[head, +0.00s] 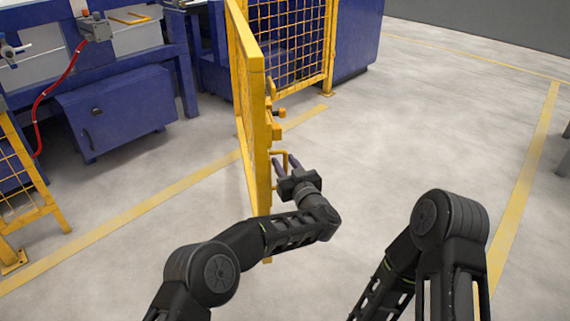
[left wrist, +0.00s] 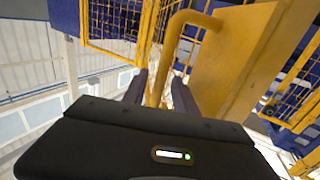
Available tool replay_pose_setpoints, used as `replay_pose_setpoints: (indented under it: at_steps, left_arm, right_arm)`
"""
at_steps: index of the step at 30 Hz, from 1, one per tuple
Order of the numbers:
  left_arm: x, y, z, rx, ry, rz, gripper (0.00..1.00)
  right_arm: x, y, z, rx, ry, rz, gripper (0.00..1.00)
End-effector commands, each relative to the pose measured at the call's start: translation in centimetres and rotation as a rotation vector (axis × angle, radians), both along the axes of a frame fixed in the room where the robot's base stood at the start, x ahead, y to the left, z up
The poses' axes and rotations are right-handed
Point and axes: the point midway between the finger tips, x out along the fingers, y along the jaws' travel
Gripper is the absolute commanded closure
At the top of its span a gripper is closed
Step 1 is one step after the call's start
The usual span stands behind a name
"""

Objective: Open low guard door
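The low guard door (head: 250,90) is yellow and shows nearly edge-on in the head view, standing well away from the fence panel at left, with an open gap between them. Its handle, a yellow bent bar, shows large in the left wrist view (left wrist: 172,45). My left gripper (head: 287,163) is on the right side of the door, at the handle. Its two dark fingers are apart, and in the left wrist view (left wrist: 160,92) the handle bar appears between them with gaps at both sides. Whether they touch it is hard to tell. My right gripper is out of view.
A yellow mesh fence panel (head: 290,35) stands behind the door, and another (head: 28,195) at far left. Blue machinery (head: 115,110) with a red hose (head: 60,85) lies beyond the gap. The grey floor (head: 420,120) at right is clear, with yellow lines.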

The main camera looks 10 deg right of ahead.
Motion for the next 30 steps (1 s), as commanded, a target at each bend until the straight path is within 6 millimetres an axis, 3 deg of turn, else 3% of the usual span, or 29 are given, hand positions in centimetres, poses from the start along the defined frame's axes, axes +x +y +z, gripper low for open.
replay_pose_setpoints:
  at_steps: [10,21,30]
  left_arm:
    - [-0.6,-0.3,0.1,0.001,0.002,-0.002,0.66]
    - [-6.0,-1.9,0.2,0.004,0.000,-0.009,0.66]
    - [-7.6,-1.9,0.0,0.001,0.000,-0.001,0.66]
  right_arm:
    - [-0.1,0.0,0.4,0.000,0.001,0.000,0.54]
    - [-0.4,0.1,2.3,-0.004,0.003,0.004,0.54]
    - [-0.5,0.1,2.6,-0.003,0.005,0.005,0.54]
